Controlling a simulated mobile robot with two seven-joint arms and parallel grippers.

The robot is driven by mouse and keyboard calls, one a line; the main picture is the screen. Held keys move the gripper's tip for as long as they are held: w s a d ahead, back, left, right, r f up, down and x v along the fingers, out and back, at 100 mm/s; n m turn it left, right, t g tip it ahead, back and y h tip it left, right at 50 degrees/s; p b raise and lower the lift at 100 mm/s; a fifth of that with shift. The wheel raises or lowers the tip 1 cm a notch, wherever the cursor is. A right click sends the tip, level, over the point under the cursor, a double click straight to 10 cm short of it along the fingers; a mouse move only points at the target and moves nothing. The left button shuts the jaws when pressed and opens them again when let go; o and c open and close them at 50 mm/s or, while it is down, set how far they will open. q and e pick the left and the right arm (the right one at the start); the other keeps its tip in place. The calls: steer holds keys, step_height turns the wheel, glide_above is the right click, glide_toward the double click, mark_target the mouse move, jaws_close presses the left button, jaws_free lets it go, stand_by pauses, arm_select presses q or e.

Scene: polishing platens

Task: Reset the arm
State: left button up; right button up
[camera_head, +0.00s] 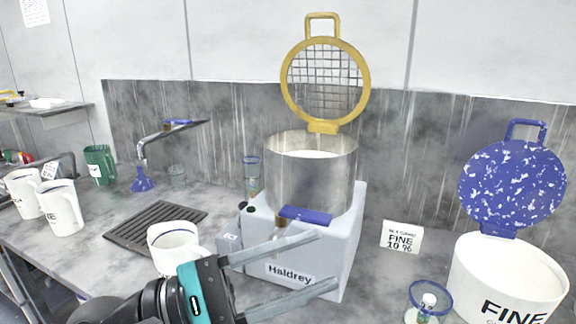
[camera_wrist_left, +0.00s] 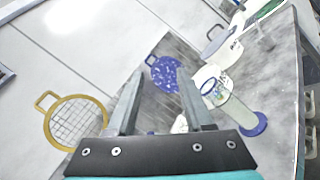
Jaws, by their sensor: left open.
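My left gripper (camera_head: 312,262) reaches in from the lower left in the head view. Its two long grey fingers are apart, with nothing between them. They are in front of the white Haldrey machine (camera_head: 341,254), over its lower front. Whether they touch it I cannot tell. In the left wrist view the open fingers (camera_wrist_left: 160,104) point up the picture, with the blue speckled lid (camera_wrist_left: 165,74) seen beyond them. My right gripper is not in view.
The machine's steel pot (camera_head: 288,185) has a raised yellow mesh lid (camera_head: 325,82). A white mug (camera_head: 172,241) stands close to my left arm. A FINE tub (camera_head: 508,282), a blue-rimmed glass (camera_head: 428,302) and a sign (camera_head: 401,237) stand at right. A grey drain grate (camera_head: 152,226) lies left.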

arm_select(q)
steer(key=w+a+n+t+y, duration=0.4)
steer(key=a+n+t+y, duration=0.3)
steer(key=n, duration=0.8)
steer(key=w+a+n+t+y, duration=0.45)
steer(key=n+t, duration=0.45)
steer(key=n, duration=0.7)
steer(key=s+a+f+n+g+y, duration=0.1)
steer(key=a+f+n+g+y, duration=0.3)
steer(key=f+n, duration=0.45)
steer(key=a+f+n+g+y, duration=0.2)
steer(key=a+f+n+y, duration=0.35)
steer(key=f+n, duration=0.3)
steer(key=s+d+f+n+g+h, duration=0.25)
steer(key=s+f+n+g, duration=0.9)
steer(key=s+f, duration=0.65)
step_height(320, 180, down, 21)
steer(key=s+m+g, duration=0.1)
steer(key=s+g, duration=0.1)
steer(key=s, duration=0.1)
steer(key=s+a+f+g, duration=0.1)
steer(key=s+f, duration=1.2)
steer(key=s, duration=0.2)
steer(key=shift+s+a+f+y, duration=0.2)
steer(key=shift+a+f+y, duration=0.2)
steer(key=shift+y, duration=0.05)
